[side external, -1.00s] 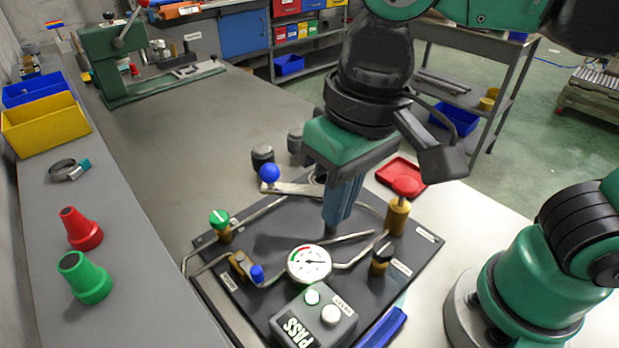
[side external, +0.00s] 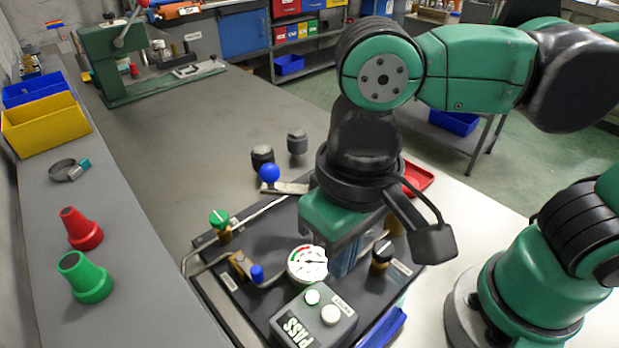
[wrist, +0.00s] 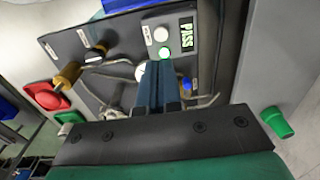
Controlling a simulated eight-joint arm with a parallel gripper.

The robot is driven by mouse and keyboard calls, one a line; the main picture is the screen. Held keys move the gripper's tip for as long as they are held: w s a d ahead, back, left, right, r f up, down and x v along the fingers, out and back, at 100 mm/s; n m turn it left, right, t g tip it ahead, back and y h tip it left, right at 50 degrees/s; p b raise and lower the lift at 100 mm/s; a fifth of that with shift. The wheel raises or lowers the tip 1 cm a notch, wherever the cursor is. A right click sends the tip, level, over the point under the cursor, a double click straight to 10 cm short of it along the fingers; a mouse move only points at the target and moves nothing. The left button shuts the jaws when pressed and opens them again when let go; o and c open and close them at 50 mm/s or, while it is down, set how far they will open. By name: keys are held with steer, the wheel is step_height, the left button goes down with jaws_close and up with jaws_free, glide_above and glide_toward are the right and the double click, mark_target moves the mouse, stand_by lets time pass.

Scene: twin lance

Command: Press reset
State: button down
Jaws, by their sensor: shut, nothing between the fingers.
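A grey control box (side external: 290,305) sits at the front of the dark test board. A small label lies beside the white button, too small to read surely. My gripper (side external: 343,268) is shut and empty, with blue fingers pointing down just behind the box, beside the gauge. In the wrist view my gripper (wrist: 153,68) points toward the buttons; contact cannot be told.
The round gauge (side external: 307,264) stands close to my fingers. A black knob (side external: 382,255), green-handled valve (side external: 220,222), blue cap (side external: 257,273) and blue-balled lever (side external: 269,173) stand around the board, with metal pipes between. A red tray (side external: 418,178) lies behind.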

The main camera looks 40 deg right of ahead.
mark_target(331, 312)
step_height(331, 312, down, 9)
steer(key=shift+a+r, duration=0.1)
steer(key=shift+a, duration=0.05)
stand_by(0.4)
steer(key=shift+w+a+f, duration=0.1)
steer(key=shift+f, duration=0.9)
steer(key=shift+r, duration=0.15)
steer(key=shift+r, duration=4.15)
steer(key=w+d+r+t, duration=0.1)
steer(key=w+d+t, duration=0.6)
steer(key=d, duration=0.9)
steer(key=w, duration=0.3)
steer(key=shift+w+d, duration=0.15)
steer(key=shift+d, duration=0.2)
